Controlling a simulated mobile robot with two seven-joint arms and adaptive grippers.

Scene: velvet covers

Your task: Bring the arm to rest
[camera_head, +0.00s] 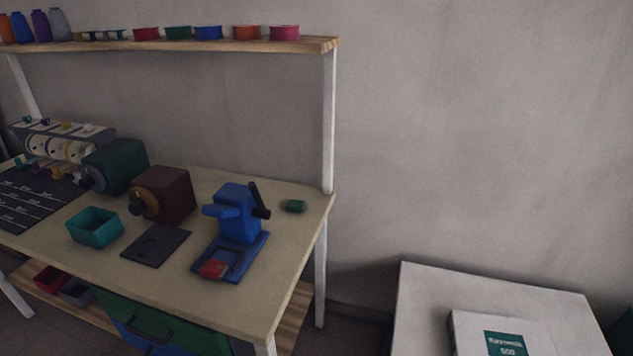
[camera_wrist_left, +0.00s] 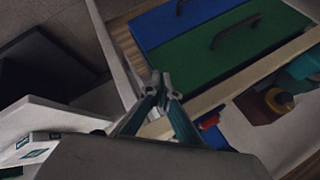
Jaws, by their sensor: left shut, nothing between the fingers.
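My left gripper (camera_wrist_left: 160,86) shows in the left wrist view with its two fingertips together, shut and empty. Behind it in that view are the front edge of the workbench and the green drawer (camera_wrist_left: 245,50) and blue drawer (camera_wrist_left: 160,25) under it. The gripper appears apart from the bench; the exact gap cannot be told. Neither arm shows in the head view, and my right gripper is in no view.
The workbench (camera_head: 185,277) carries a blue press (camera_head: 238,222), a brown machine (camera_head: 170,193), a dark green machine (camera_head: 117,164) and a teal bin (camera_head: 94,228). A white table (camera_head: 420,312) with a white box (camera_head: 470,335) stands at right. A shelf (camera_head: 200,45) spans above.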

